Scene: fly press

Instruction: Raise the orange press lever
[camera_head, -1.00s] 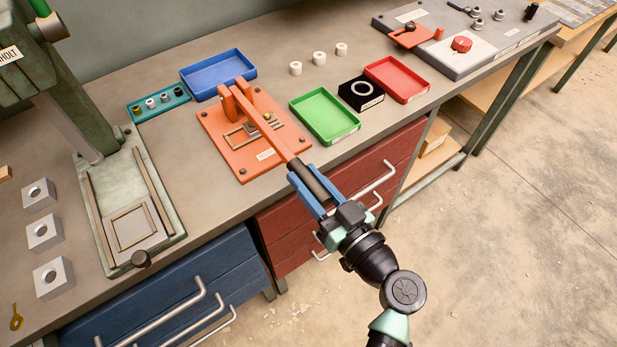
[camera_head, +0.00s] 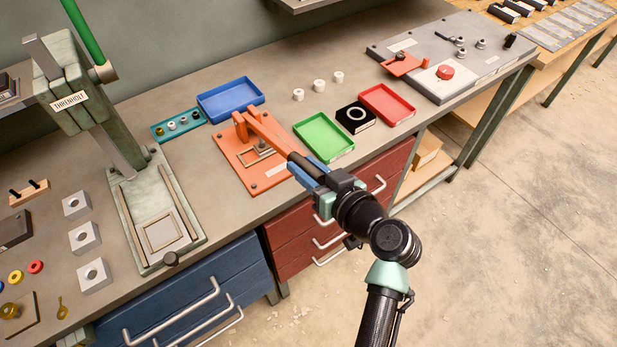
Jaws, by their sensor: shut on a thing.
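The orange press lever (camera_head: 266,132) runs from its pivot bracket (camera_head: 241,127) on the orange base plate (camera_head: 230,154) toward the front edge of the bench. Its dark handle (camera_head: 302,166) is at the near end. My gripper (camera_head: 308,175) is shut on this handle, with its blue fingers along both sides; the far finger is mostly hidden. The lever stands somewhat above the plate.
A green tray (camera_head: 324,137), a black block with a white ring (camera_head: 356,117) and a red tray (camera_head: 387,104) stand right of the press. A blue tray (camera_head: 230,100) lies behind it. The green fly press (camera_head: 150,205) stands to the left. Open floor lies in front.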

